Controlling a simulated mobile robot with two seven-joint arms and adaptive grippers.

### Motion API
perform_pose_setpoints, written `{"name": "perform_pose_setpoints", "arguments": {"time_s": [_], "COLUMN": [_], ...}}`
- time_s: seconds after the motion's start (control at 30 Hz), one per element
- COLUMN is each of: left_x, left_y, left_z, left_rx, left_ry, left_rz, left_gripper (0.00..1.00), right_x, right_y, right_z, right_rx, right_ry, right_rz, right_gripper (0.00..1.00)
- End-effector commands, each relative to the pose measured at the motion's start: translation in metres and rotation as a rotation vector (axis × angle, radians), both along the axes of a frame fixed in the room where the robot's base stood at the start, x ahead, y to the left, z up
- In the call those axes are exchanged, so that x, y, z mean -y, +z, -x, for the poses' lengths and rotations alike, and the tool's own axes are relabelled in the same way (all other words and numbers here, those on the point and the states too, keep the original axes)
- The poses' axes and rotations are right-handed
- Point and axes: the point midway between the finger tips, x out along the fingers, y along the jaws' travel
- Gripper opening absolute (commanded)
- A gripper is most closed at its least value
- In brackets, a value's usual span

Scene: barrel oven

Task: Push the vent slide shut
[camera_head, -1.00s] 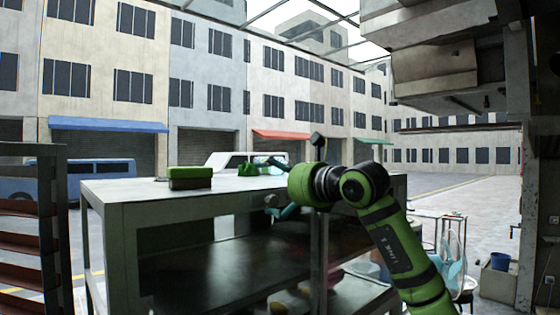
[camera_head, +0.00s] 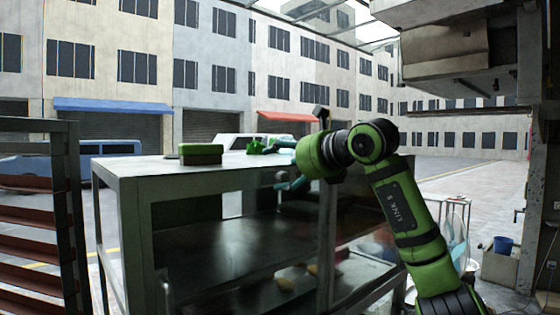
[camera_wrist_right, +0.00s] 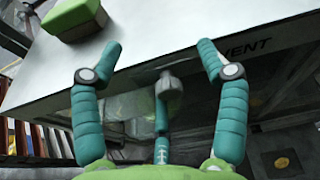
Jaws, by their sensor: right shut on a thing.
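The VENT label (camera_wrist_right: 248,47) is on the edge strip just right of the right finger. My left gripper is not in view.
A green block (camera_head: 200,153) lies on the top, left of my right gripper. A small green shape (camera_head: 256,147) shows near the fingers. A rack (camera_head: 40,225) stands at the left.

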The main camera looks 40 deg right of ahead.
Motion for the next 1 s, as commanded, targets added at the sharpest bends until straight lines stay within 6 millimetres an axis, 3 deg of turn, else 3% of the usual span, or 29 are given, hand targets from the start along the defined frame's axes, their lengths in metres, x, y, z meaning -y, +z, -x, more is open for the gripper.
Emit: {"name": "perform_pose_setpoints", "arguments": {"time_s": [0.03, 1.0], "left_x": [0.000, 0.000], "left_y": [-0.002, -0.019], "left_z": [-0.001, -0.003], "left_rx": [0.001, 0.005], "left_ry": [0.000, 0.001], "left_rz": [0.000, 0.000], "left_gripper": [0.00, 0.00], "right_x": [0.008, 0.008], "right_y": [0.017, 0.011], "right_z": [0.011, 0.068], "right_rx": [0.050, 0.031], "right_ry": [-0.015, -0.007], "right_rz": [-0.003, -0.005], "right_gripper": [0.52, 0.52]}}
